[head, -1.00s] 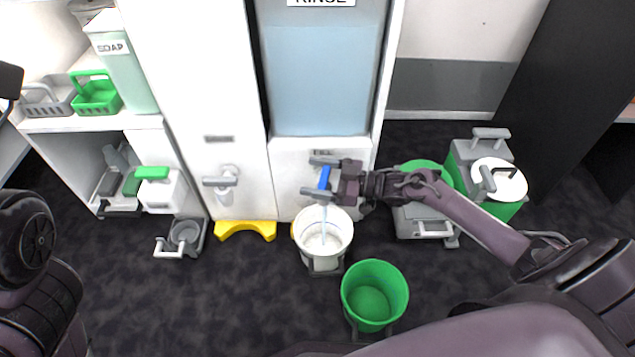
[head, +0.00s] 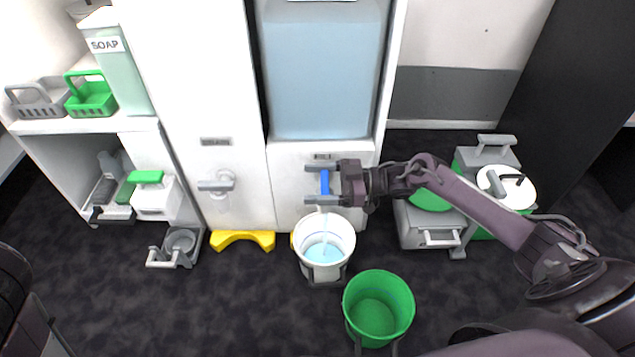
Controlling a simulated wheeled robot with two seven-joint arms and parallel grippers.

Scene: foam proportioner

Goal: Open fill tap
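The lever points straight up and down in the picture. A thin stream of water falls from the tap into a white bucket (head: 306,237), where pale blue water shows. My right gripper (head: 318,184) is at the tap with its two fingers spread, one above and one below the lever. I cannot tell whether a finger touches it. My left gripper is out of view.
A green bucket (head: 379,309) stands in front of the white one. A grey drain handle (head: 216,185) is on the panel to the left, above a yellow floor block (head: 242,239). Grey and green containers (head: 431,226) stand under my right arm. Dark floor at front left is clear.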

